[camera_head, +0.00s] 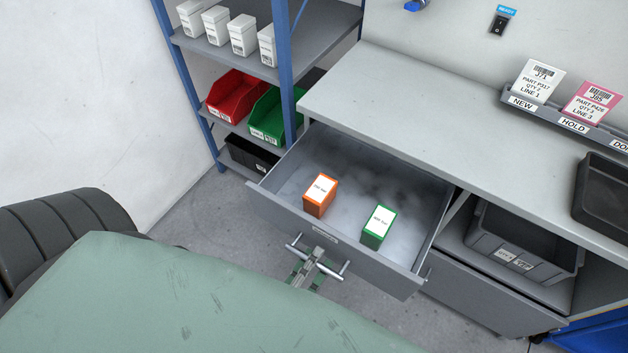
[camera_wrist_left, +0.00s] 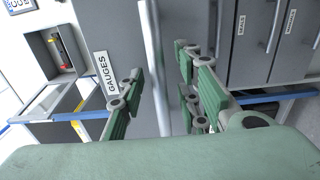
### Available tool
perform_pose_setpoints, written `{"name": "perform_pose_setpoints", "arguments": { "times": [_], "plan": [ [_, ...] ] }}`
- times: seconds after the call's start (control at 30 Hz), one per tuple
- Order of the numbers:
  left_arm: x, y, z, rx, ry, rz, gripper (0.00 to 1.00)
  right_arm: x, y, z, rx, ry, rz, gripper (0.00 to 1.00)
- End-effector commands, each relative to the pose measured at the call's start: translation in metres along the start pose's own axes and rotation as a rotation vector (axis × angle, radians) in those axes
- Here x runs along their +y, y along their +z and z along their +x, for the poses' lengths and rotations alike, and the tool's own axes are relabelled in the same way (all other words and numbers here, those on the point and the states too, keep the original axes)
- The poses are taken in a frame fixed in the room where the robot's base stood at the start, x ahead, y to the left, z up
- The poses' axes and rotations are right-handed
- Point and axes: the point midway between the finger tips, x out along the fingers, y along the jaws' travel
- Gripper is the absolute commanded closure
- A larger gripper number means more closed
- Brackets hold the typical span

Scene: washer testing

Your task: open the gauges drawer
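The gauges drawer (camera_head: 355,255) is a grey drawer under the bench, pulled well out, with its inside in view. It holds an orange box (camera_head: 320,195) and a green box (camera_head: 379,226). In the left wrist view its front (camera_wrist_left: 112,35) carries a GAUGES label (camera_wrist_left: 107,74). The bar handle (camera_head: 298,246) runs across the drawer front; it also shows in the left wrist view (camera_wrist_left: 152,45). My left gripper (camera_head: 316,264) is at the handle. In the wrist view its fingers (camera_wrist_left: 157,78) are apart, one each side of the bar, with visible gaps. My right gripper is not in view.
A blue-framed shelf (camera_head: 287,75) with red (camera_head: 235,95) and green bins (camera_head: 273,118) stands left of the bench. The worktop (camera_head: 450,115) is above the drawer. A grey crate (camera_head: 520,245) sits in a compartment at right. Floor shows below the drawer.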

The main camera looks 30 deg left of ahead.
Motion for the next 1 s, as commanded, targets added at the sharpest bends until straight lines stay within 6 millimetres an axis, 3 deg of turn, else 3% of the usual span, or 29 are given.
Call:
{"name": "perform_pose_setpoints", "arguments": {
  "times": [0.27,0.7,1.0],
  "plan": [
    [0.000,0.000,-0.006,0.000,-0.001,0.000,0.69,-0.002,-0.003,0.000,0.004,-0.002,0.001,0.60],
    [-0.001,0.000,-0.091,0.000,-0.003,0.000,0.69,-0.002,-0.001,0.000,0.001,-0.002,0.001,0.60],
    [0.000,0.000,-0.119,-0.001,0.000,0.000,0.69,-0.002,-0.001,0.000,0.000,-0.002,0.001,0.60]
  ]
}}
